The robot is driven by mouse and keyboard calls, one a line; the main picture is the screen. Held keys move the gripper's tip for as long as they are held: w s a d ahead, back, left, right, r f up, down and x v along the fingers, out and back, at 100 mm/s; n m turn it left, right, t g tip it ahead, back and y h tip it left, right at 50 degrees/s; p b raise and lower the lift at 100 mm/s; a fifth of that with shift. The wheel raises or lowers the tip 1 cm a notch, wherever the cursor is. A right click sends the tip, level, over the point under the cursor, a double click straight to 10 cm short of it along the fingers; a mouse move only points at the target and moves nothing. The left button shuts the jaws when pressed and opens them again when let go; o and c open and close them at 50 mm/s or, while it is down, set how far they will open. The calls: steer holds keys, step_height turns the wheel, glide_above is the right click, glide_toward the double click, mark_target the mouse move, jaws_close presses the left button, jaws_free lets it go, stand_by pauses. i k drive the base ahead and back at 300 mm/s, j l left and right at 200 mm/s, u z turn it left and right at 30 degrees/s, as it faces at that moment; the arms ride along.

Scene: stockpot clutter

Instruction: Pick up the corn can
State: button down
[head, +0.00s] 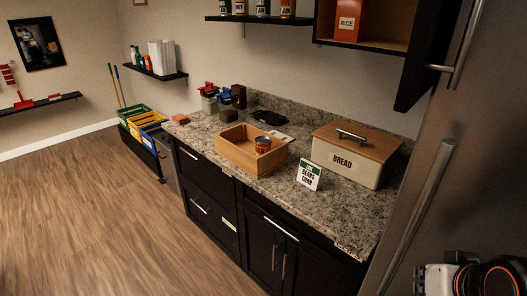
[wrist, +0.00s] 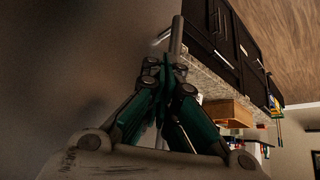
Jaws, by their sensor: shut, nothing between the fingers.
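A small can (head: 263,145) with an orange-red label and a metal top stands upright in an open wooden box on the counter in the head view. Its label is too small to read, so I cannot tell whether it is the corn can. Several other cans (head: 287,8) stand on the wall shelf, cut by the top edge, their labels unclear. My gripper (wrist: 170,68) shows in the wrist view with its green fingers shut and empty. It is apart from the counter and the box. No can shows clearly in the wrist view.
The wooden box (head: 229,153) also shows in the wrist view (wrist: 228,111). A bread bin (head: 336,166) and a "BEANS CORN" sign (head: 310,175) stand to its right on the granite counter (head: 345,215). The fridge handle (head: 418,215) and an open cabinet door (head: 424,60) are at right. The floor at left is clear.

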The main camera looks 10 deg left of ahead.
mark_target(262, 143)
steer(key=j+u, duration=0.1)
steer(key=j, duration=1.2)
steer(key=i+j, duration=0.25)
steer(key=i, duration=0.25)
steer(key=i+j+u, duration=0.1)
steer(key=i+j, duration=0.15)
steer(key=i, duration=0.25)
